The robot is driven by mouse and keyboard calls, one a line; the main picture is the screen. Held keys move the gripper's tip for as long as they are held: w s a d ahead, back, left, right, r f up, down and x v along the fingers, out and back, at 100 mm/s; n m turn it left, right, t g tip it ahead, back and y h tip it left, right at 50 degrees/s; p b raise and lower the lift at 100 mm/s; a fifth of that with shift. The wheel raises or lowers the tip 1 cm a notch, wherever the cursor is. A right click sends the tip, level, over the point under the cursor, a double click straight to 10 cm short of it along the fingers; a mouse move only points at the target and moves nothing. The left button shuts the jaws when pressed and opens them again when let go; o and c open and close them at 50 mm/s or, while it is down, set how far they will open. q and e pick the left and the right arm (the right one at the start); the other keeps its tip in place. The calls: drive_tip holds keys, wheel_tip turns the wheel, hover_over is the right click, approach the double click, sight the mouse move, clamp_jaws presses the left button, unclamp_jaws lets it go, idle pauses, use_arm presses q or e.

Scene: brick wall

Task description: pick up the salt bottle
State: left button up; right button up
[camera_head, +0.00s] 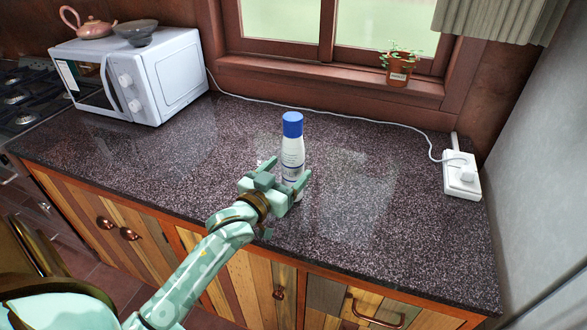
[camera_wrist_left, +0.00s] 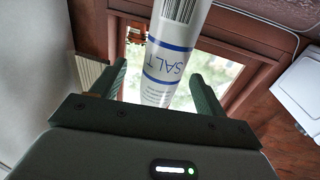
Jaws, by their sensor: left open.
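The salt bottle (camera_head: 292,152) is white with a blue cap and stands upright on the dark speckled countertop. In the left wrist view, the salt bottle (camera_wrist_left: 172,62) shows its SALT lettering and blue bands. My left gripper (camera_head: 288,173) is open at the lower part of the bottle, with one finger on each side of it. The wrist view also shows the bottle between the two spread fingers, with gaps beside it. The gripper hides the bottle's base in the head view. My right gripper is not in view.
A white microwave (camera_head: 148,77) stands at the back left with a teapot (camera_head: 87,25) and a dark bowl (camera_head: 136,32) on top. A white socket box (camera_head: 461,177) with a cable is at the right. The countertop (camera_head: 390,220) around the bottle is clear.

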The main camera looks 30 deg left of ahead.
sight(297, 160)
use_arm(q)
drive_tip(key=shift+w+a+f, duration=0.1)
drive_tip(key=shift+w, duration=0.65)
drive_tip(key=w, duration=0.1)
drive_tip(key=w+b, duration=0.1)
drive_tip(key=w, duration=0.2)
drive_tip(key=shift+w+a+f+b, duration=0.2)
drive_tip(key=shift+a+b, duration=0.05)
drive_tip(key=shift+b, duration=0.1)
drive_tip(key=shift+s+r, duration=0.1)
drive_tip(key=shift+r, duration=0.05)
drive_tip(key=c, duration=1.3)
